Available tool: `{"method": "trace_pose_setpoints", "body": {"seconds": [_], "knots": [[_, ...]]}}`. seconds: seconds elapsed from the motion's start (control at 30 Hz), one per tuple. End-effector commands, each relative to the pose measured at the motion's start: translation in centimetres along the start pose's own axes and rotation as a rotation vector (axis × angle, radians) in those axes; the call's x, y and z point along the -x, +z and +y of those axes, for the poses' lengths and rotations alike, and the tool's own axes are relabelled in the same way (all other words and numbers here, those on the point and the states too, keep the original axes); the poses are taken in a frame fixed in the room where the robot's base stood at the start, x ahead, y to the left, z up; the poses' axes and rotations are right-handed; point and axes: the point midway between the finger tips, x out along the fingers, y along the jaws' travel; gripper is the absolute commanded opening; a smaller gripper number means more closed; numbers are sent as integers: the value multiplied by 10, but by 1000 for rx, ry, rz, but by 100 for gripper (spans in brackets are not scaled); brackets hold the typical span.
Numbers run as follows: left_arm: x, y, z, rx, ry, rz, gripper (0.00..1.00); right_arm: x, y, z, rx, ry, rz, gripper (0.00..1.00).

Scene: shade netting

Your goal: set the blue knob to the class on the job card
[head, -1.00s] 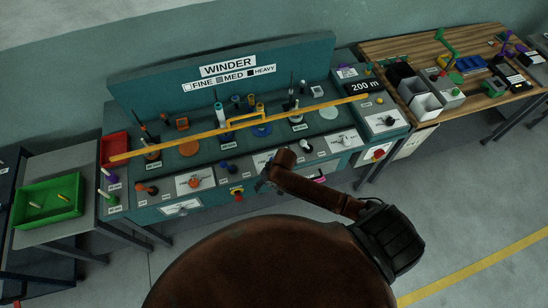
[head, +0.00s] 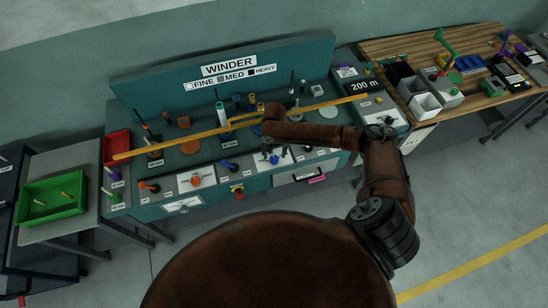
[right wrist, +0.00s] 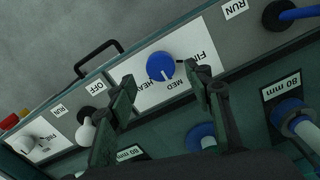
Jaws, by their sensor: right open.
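The blue knob (right wrist: 160,66) sits on a white plate (right wrist: 135,92) marked HEAVY, MED and a partly cut-off FINE. A small pale mark shows on the knob's side toward MED, but its exact setting is hard to tell. In the head view the knob (head: 273,159) is small below my right gripper (head: 270,150). No readable job card shows. My left gripper is not in view.
The WINDER sign (head: 230,66) with a FINE, MED, HEAVY legend stands behind. A yellow bar (head: 215,132) crosses above the panel. A black handle (right wrist: 96,58) is on the front.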

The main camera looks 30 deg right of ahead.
Motion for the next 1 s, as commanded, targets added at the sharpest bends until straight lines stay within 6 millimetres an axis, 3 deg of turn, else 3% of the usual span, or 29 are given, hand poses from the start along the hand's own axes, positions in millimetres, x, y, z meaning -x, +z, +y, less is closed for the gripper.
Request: {"method": "trace_pose_setpoints", "body": {"seconds": [0.1,0.3,0.63,1.0], "knots": [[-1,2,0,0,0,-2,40,-19,1,0,2,0,0,47],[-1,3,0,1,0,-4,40,-38,0,-1,2,-1,0,47],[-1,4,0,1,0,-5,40,-41,0,0,3,-1,1,46],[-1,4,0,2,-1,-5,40,-40,0,0,3,-1,1,21]]}}
